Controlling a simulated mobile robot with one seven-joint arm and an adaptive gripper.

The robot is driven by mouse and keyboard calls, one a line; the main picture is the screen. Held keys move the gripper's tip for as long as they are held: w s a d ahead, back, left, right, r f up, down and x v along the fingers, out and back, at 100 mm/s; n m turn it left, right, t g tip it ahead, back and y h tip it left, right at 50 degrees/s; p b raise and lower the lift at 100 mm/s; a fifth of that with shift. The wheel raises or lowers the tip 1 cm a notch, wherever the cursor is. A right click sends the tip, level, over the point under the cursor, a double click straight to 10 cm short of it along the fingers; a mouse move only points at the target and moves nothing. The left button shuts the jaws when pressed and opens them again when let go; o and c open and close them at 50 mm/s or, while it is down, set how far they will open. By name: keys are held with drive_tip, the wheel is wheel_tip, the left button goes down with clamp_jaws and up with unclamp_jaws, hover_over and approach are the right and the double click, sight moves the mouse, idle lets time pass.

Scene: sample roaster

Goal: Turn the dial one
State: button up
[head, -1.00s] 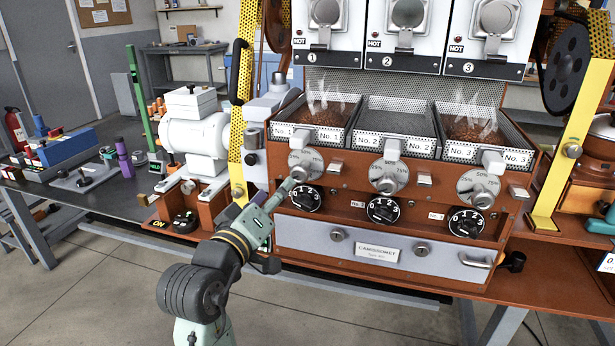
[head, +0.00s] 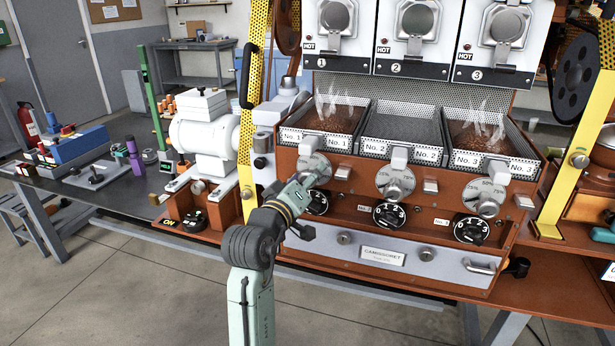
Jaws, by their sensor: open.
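The roaster has three stations. At station one, a silver percent dial (head: 316,164) sits above a black numbered dial (head: 318,203). My gripper (head: 306,181) comes up from the lower left and covers part of both dials. Its fingertips overlap the lower left of the silver dial; I cannot tell whether they touch it. The fingers are small here, but the gripper is open with nothing visible in it. The black dial's left side and most of its numbers are hidden. Matching black dials for station two (head: 389,215) and station three (head: 471,229) are in clear view.
Steaming bean trays No. 1 (head: 334,118) and No. 3 (head: 477,135) stand above the dials, with tray No. 2 (head: 408,128) between them. A yellow perforated post (head: 247,150) rises left of my gripper. A steel drawer (head: 405,257) is below.

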drive_tip(key=c, duration=1.2)
drive_tip(key=shift+o, duration=0.2)
